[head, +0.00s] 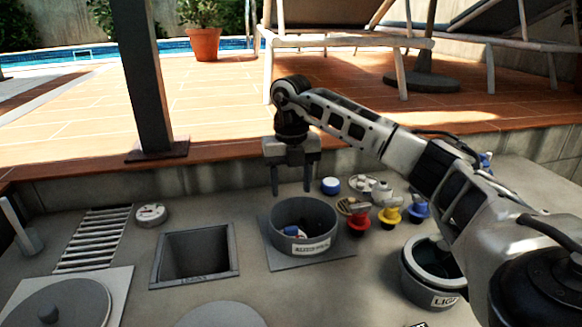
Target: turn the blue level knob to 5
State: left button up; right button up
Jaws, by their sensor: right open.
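A blue knob-like part (293,231) sits low inside a round grey well (333,222), whose front label looks like "AUTO-FILL". Its dial marks and setting are too small to read. My right gripper (291,191) points down above the far rim of this well. Its two fingers are apart, with nothing between them. It appears clear of the blue part. My left gripper is not in view.
A second round well (408,285) is at the right. A square pit (234,262) and grate (93,240) lie left.

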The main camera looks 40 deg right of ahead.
jog(key=shift+r, duration=2.35)
jog(key=shift+f, duration=0.1)
